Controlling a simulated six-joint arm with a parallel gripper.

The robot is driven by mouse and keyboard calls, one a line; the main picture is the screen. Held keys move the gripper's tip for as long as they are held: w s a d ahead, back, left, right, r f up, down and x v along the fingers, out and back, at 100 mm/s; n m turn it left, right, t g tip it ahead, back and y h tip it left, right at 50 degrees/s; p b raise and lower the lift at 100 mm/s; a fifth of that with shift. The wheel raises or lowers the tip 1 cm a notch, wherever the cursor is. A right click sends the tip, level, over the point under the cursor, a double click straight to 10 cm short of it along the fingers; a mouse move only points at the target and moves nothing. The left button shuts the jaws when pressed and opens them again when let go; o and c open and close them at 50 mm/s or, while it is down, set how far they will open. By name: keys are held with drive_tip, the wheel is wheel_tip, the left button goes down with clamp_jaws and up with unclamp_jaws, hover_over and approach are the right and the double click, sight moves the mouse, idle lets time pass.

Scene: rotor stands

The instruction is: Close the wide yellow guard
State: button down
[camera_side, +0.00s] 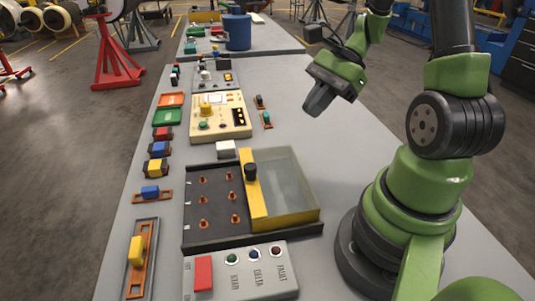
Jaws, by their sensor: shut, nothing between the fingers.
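The wide yellow guard (257,205) is a yellow bar with a black knob (250,172) near its far end and a clear panel (288,185) to its right. It sits over the right part of a dark tray (197,238). The left part of the tray is uncovered and shows several copper-coloured terminals (205,201). My gripper (313,108) is above the table, beyond the guard and to its upper right in the picture. It is shut, empty and apart from the guard.
A grey panel with a red switch (203,273) and several buttons stands in front of the tray. A cream control box (220,117) is behind it. Small coloured switches line the left table edge. The table right of the cream box is mostly clear.

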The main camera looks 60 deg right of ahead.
wheel_tip(320, 180, down, 2)
drive_tip(key=d+m+t, duration=0.1)
drive_tip(key=d+m, duration=0.1)
approach(267, 172)
drive_tip(key=shift+y, duration=0.4)
drive_tip(key=x, duration=0.4)
drive_tip(key=shift+a+f, duration=0.1)
drive_tip(key=shift+w+a, duration=0.75)
drive_tip(key=shift+a, duration=0.3)
drive_tip(key=shift+w+a, duration=0.3)
drive_tip(key=shift+a, duration=0.25)
drive_tip(key=w+a, duration=0.9)
drive_tip(key=shift+w+a, duration=0.25)
drive_tip(key=shift+w, duration=0.05)
